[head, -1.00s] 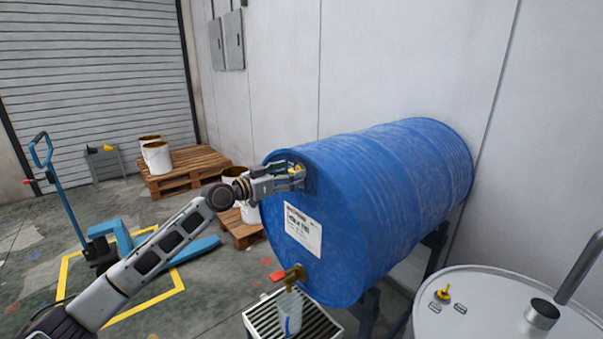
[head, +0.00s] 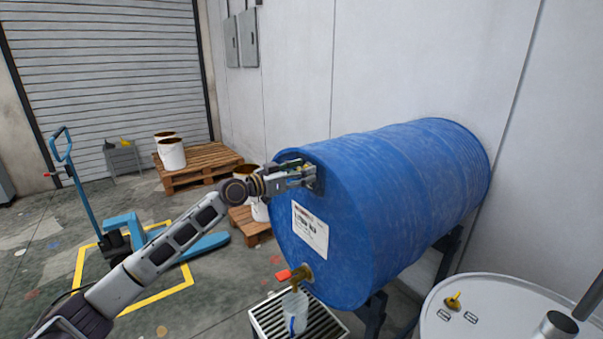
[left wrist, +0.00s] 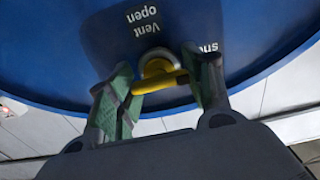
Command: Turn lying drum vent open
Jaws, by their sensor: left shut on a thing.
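The blue drum (head: 400,190) lies on its side, its flat end facing left. Its yellow vent handle (left wrist: 160,82) sits high on that end, on a dark plate (left wrist: 118,45). In the left wrist view, "Vent open" reads upside down above the handle, and another word at right is partly hidden by a finger. My left gripper (head: 308,174) is shut on the vent handle; in the left wrist view its green-padded fingers (left wrist: 163,90) stand either side of it. In the head view the gripper mostly hides the handle. My right gripper is not in view.
A tap with a red handle (head: 283,275) sits low on the drum end, above a clear container (head: 295,312) on a grated tray (head: 268,325). A white drum (head: 490,290) stands at right. Pallets, buckets and a blue pallet truck (head: 66,150) stand behind at left.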

